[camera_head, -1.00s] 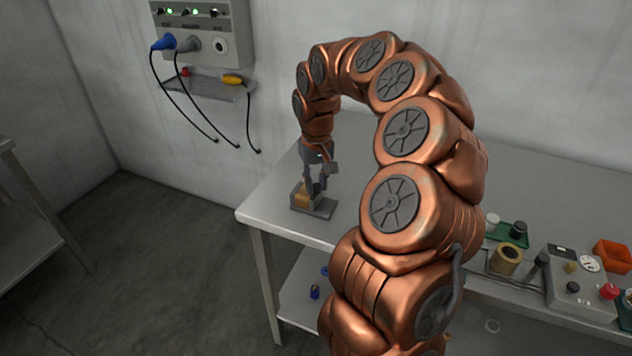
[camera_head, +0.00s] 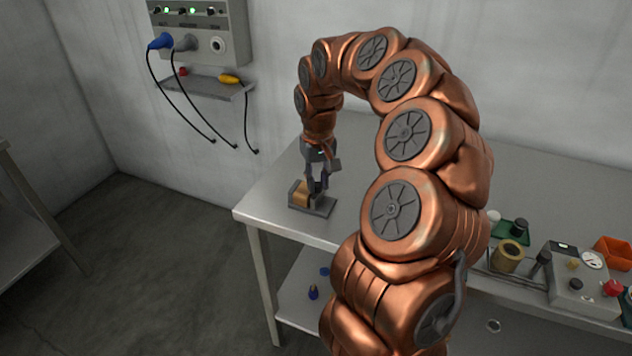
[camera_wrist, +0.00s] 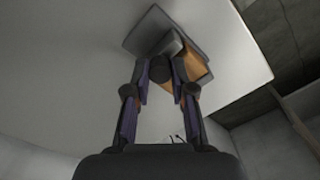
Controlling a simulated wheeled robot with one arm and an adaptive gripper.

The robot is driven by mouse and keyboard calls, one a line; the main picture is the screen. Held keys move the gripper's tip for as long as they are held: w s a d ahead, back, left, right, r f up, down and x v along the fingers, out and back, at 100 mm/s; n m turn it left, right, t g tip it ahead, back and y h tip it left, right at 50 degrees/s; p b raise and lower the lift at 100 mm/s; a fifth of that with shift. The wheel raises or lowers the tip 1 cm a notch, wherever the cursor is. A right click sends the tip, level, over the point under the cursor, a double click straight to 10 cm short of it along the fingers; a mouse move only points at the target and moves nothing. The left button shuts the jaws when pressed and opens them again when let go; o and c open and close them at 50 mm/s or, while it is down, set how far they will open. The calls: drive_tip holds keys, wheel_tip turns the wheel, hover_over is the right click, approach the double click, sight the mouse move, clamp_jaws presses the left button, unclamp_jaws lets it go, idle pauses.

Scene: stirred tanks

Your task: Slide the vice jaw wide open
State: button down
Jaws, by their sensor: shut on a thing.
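The vice (camera_head: 325,207) stands at the left end of the grey table, with a dark base plate and a tan-orange block (camera_head: 301,192) at its left side. My gripper (camera_head: 317,187) reaches down to it from above. In the wrist view, both fingers of my gripper (camera_wrist: 160,75) are closed around a dark round-ended part, the vice jaw (camera_wrist: 160,68). The vice base (camera_wrist: 150,35) and the orange block (camera_wrist: 196,66) show behind it. The gap between jaw and block is too small to judge.
The table (camera_head: 345,170) around the vice is clear. At the right stand a brass-coloured cylinder (camera_head: 507,257), a grey control box (camera_head: 580,285) and an orange bin (camera_head: 613,252). A wall panel (camera_head: 205,40) with cables hangs behind, above a small shelf (camera_head: 205,88).

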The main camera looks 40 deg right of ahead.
sight(319, 184)
drive_tip(key=c, duration=1)
unclamp_jaws()
drive_tip(key=shift+s+d, duration=0.1)
drive_tip(key=shift+s, duration=0.05)
wheel_tip(319, 184, up, 12)
